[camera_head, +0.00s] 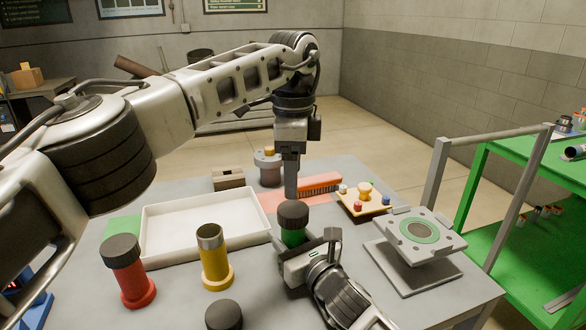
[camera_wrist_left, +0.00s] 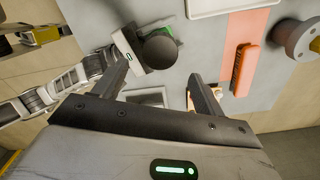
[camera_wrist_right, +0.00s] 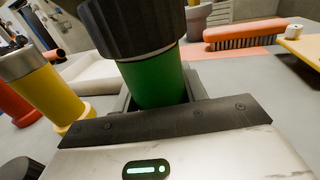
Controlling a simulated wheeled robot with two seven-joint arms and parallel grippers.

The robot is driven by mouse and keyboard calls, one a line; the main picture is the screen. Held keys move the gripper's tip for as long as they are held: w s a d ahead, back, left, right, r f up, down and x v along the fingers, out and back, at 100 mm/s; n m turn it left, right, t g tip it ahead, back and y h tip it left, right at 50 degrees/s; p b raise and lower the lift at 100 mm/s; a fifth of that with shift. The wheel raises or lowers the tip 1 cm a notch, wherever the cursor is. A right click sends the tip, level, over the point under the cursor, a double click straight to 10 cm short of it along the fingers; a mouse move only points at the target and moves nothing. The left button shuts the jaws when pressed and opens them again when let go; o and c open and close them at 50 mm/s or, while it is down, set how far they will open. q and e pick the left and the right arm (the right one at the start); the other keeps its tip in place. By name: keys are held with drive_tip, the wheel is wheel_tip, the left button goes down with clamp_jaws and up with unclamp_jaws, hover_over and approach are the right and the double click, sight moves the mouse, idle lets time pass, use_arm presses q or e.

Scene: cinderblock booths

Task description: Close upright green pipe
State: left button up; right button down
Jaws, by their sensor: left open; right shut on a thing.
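The green pipe (camera_head: 292,238) stands upright on the table with a black cap (camera_head: 293,214) over its top. I cannot tell how tightly the cap sits. My right gripper (camera_head: 306,252) is shut around the green pipe below the cap. The right wrist view shows the green body (camera_wrist_right: 155,84) between its fingers, under the cap (camera_wrist_right: 132,28); the pipe's foot is hidden. My left gripper (camera_head: 290,180) points down, open and empty, above and just behind the cap. In the left wrist view the cap (camera_wrist_left: 160,52) shows beyond its open fingers, apart from them.
A red pipe (camera_head: 131,279) with a black cap and an open-topped yellow pipe (camera_head: 215,262) stand left. A loose black cap (camera_head: 224,314) lies at the front. Behind are a white tray (camera_head: 162,262) and red brush (camera_head: 320,183); right, a grey fixture (camera_head: 412,240).

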sight(293, 208)
use_arm(q)
drive_tip(key=shift+f, duration=0.15)
drive_tip(key=shift+f, duration=3.9)
